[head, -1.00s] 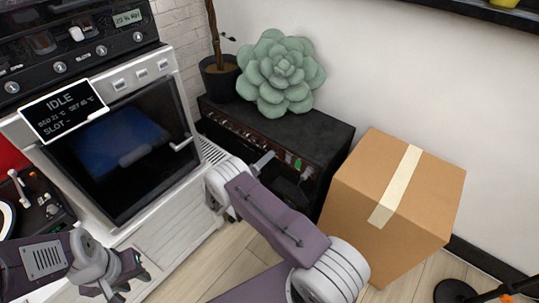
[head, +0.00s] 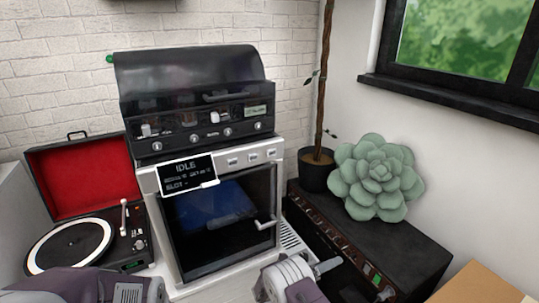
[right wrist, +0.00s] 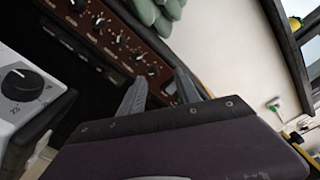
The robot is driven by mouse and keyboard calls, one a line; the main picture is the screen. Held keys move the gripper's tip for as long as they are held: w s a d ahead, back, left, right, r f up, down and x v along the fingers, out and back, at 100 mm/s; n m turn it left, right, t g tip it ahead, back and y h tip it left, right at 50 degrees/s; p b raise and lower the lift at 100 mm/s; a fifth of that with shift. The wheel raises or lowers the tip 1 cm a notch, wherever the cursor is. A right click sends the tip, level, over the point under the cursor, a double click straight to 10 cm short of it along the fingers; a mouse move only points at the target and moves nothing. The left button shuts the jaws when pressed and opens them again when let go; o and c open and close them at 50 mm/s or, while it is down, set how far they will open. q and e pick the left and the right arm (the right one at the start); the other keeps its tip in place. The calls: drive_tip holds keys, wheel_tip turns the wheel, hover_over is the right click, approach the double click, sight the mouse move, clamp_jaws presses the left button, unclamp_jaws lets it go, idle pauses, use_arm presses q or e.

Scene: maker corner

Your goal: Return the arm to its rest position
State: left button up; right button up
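My right gripper (head: 328,266) shows at the bottom edge of the head view, in front of the black amplifier-like box and right of the white machine. Most of that arm is cut off below. In the right wrist view my right gripper (right wrist: 160,78) has its two grey fingers apart, with nothing seen between them. Knobs on a brown panel lie beyond the fingers. Part of my left arm shows at the bottom left of the head view. Its gripper is out of view.
The white machine (head: 165,240) has a dark glass door and an "IDLE" display (head: 187,174). An open red-lined record player (head: 85,180) stands left. A succulent (head: 377,178) and a potted trunk (head: 316,170) sit on the black box (head: 408,240). A cardboard box (head: 480,285) is lower right.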

drive_tip(key=d+r+m+g, duration=0.3)
drive_tip(key=d+r+m, duration=0.15)
drive_tip(key=r, duration=0.75)
drive_tip(key=s+d+r+m+g+y, duration=0.1)
drive_tip(key=s+d+m+g+y, duration=0.2)
drive_tip(key=s, duration=0.4)
drive_tip(key=s+d+r+m+g+y, duration=0.1)
drive_tip(key=s+r+m+g+y, duration=0.15)
drive_tip(key=s+m, duration=0.3)
drive_tip(key=s+a+f+m+t+y, duration=0.1)
drive_tip(key=s+a+f+m+y, duration=0.3)
drive_tip(key=s+a+m+y, duration=0.35)
drive_tip(key=s+a+f+m+t+y, duration=0.2)
drive_tip(key=s+a+f+m+y, duration=0.25)
drive_tip(key=a+m, duration=0.55)
wheel_tip(320, 180, up, 32)
drive_tip(key=w+m+p, duration=0.1)
drive_tip(key=m+p, duration=0.2)
drive_tip(key=p, duration=2.8)
drive_tip(key=shift+d+p, duration=0.4)
